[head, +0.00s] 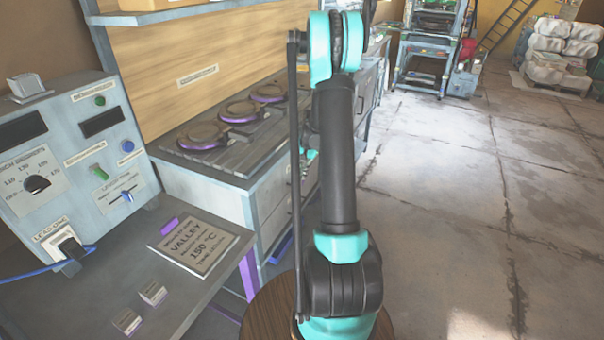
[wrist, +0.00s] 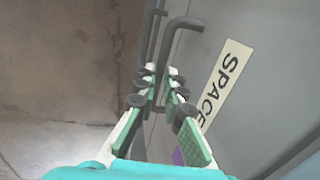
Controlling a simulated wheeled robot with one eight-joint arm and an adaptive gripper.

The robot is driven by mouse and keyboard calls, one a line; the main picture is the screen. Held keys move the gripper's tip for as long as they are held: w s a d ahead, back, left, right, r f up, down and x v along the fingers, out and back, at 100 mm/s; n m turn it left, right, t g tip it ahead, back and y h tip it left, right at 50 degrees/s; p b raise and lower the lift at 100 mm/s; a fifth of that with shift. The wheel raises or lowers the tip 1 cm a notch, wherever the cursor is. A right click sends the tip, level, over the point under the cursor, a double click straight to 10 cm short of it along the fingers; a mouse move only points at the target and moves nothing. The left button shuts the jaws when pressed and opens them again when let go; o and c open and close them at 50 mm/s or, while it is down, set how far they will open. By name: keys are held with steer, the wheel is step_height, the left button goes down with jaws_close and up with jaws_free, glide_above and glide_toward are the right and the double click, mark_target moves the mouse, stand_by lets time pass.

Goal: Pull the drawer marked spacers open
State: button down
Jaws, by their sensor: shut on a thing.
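In the wrist view, the grey drawer front (wrist: 272,75) carries a pale label (wrist: 225,80) on which "SPACE" can be read; its lower end is hidden behind a finger. A dark bar handle (wrist: 168,45) stands out from this front beside the label. My gripper (wrist: 158,86) has its green-padded fingers on both sides of the handle's lower part and is shut on it. In the head view my arm hides most of the gripper and the handle. I cannot tell whether the drawer stands out from the cabinet.
The grey cabinet (head: 205,185) bears a slatted top with several round purple-rimmed plates (head: 240,110). A control box (head: 70,150) and a "VALLEY 150 °C" card (head: 193,246) are on a bench at left. The concrete floor (head: 460,210) at right is clear.

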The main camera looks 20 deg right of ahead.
steer(key=shift+s+d, duration=0.1)
steer(key=s+d, duration=1.9)
steer(key=shift+s+d, duration=0.25)
steer(key=shift+s, duration=0.05)
steer(key=c, duration=1.9)
jaws_free()
steer(key=r, duration=0.4)
steer(key=s+d+r, duration=0.1)
steer(key=r, duration=0.7)
steer(key=shift+s+d, duration=0.3)
steer(key=shift+f, duration=0.1)
